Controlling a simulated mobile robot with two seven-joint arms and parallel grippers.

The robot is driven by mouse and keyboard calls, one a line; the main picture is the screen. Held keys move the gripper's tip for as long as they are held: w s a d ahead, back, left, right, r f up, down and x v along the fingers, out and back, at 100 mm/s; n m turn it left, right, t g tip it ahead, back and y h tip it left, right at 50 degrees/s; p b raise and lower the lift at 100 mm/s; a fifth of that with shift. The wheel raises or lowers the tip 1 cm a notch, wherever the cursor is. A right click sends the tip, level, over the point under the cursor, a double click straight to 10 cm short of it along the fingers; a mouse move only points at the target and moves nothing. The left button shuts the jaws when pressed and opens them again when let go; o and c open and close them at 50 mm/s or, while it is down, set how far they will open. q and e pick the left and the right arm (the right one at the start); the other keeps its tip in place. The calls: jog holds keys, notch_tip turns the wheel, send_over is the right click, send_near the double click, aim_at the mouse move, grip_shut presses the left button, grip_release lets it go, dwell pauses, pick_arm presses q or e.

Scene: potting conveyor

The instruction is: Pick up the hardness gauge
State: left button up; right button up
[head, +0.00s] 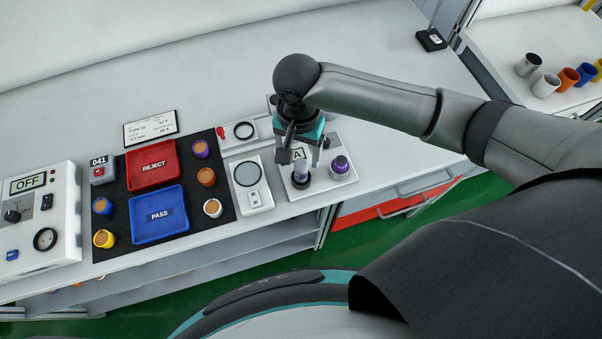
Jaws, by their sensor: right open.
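A small upright cylinder with a grey-white body and dark base, which looks like the hardness gauge (301,172), stands on a white board (318,188) at the bench's front edge. A purple-topped round piece (340,166) stands just to its right. My right gripper (300,157) points down over the cylinder with its jaws open. The fingers are at or just above its top, and I cannot tell whether they touch it. The gripper partly hides the cylinder's upper end and a label with the letter A. My left gripper is not in view.
A white plate with a round dial (261,199) lies left of the board. Further left, a black mat (117,239) holds a red REJECT tray (152,183), a blue PASS tray (159,237) and several small cups. A switch box (64,205) stands far left.

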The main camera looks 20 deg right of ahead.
aim_at(299, 164)
notch_tip(299, 164, down, 3)
jog(key=shift+f, duration=0.1)
jog(key=shift+d+f+b, duration=0.2)
jog(key=shift+f+b, duration=0.4)
jog(key=shift+f, duration=2)
jog(key=shift+c, duration=0.4)
grip_shut()
